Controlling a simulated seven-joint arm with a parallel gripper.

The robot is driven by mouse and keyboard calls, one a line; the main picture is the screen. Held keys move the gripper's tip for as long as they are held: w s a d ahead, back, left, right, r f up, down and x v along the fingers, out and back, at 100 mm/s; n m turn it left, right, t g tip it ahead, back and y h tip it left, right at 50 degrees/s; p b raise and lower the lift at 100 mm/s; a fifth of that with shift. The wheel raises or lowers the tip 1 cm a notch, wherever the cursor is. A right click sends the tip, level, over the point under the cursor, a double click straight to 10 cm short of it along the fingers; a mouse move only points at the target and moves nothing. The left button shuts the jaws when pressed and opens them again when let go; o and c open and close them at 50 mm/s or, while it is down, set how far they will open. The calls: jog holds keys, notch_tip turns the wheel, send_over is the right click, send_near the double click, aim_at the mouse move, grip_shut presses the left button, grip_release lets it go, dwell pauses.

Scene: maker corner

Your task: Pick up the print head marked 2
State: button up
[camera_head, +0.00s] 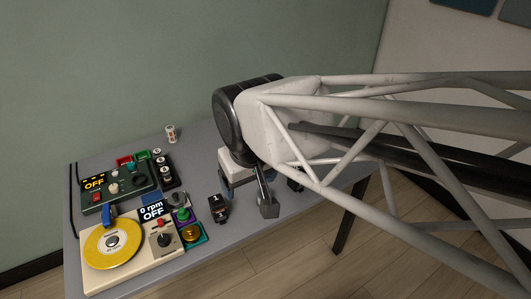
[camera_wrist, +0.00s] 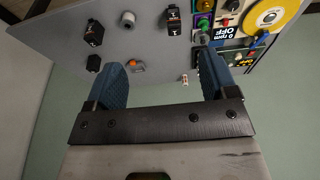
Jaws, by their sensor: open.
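A black print head (camera_head: 217,207) marked 1 stands near the table's front edge in the head view. It also shows in the wrist view (camera_wrist: 174,22). Another black print head (camera_wrist: 95,33) with a pale mark stands at the upper left of the wrist view; I cannot read its mark surely. A smaller black block (camera_wrist: 93,63) lies beyond it. My gripper (camera_wrist: 161,62) is open, with its two blue fingers apart and nothing between them. It is above the table, apart from the print heads. In the head view my arm hides much of the table's right part.
A grey cylinder (camera_wrist: 128,19) and a small orange-and-grey object (camera_wrist: 136,66) stand among the black pieces. A machine with a yellow disc (camera_head: 98,250), a dark control box (camera_head: 117,190) and a small pale bottle (camera_head: 171,132) occupy the table's left part.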

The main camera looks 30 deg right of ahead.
jog(key=w+d+f+t+h, duration=0.3)
jog(key=w+d+f, duration=0.3)
jog(key=w+d, duration=0.45)
jog(key=n+t+y, duration=0.1)
jog(key=t, duration=0.3)
send_over(297, 179)
notch_tip(297, 179, down, 14)
jog(key=shift+s+d+f+t+y, duration=0.5)
jog(key=shift+s+f+t, duration=0.2)
jog(key=shift+f, duration=0.6)
jog(key=shift+s+d+f+t+y, duration=0.5)
jog(key=shift+s+f+y, duration=0.2)
jog(key=shift+f, duration=0.6)
jog(key=shift+s+d+f+t+y, duration=0.45)
jog(key=shift+s+f+t, duration=0.3)
jog(key=shift+f, duration=0.55)
jog(key=shift+a, duration=0.1)
jog(key=shift+x, duration=1.25)
jog(key=shift+w+f, duration=0.1)
jog(key=shift+w, duration=0.05)
